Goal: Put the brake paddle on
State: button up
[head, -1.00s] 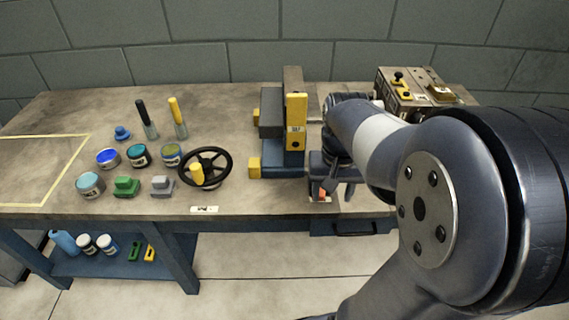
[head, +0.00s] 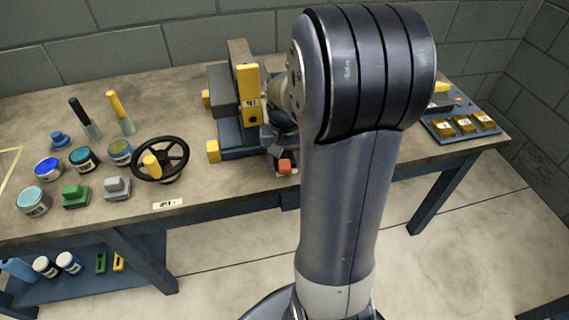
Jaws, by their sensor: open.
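A small red-orange pad (head: 285,165), which looks like the brake paddle, sits low at the front edge of the bench, right of the yellow and blue machine (head: 249,92). My gripper (head: 281,153) is just above and around it, with its dark jaws pointing down. The jaws are open, but my arm hides part of them. I cannot tell whether they touch the pad or how far down the pad is pressed.
My arm covers the middle.

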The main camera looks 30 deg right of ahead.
jog(key=shift+f, duration=0.45)
jog(key=shift+c, duration=0.2)
jog(key=c, duration=0.9)
jog(key=shift+c, duration=0.2)
jog(key=shift+w+a+r+m+p, duration=0.15)
jog(key=shift+a+m+p, duration=0.15)
jog(key=shift+m, duration=0.3)
jog(key=shift+w+a+f+m+p, duration=0.1)
jog(key=shift+w+a+m+p, duration=0.15)
jog(key=shift+m, duration=0.35)
jog(key=shift+w+a+m+p, duration=0.3)
jog(key=shift+m+p, duration=0.05)
jog(key=shift+m, duration=0.55)
jog(key=shift+w+a+m+p, duration=0.25)
jog(key=shift+m+p, duration=0.1)
jog(key=shift+m, duration=0.55)
jog(key=o, duration=1)
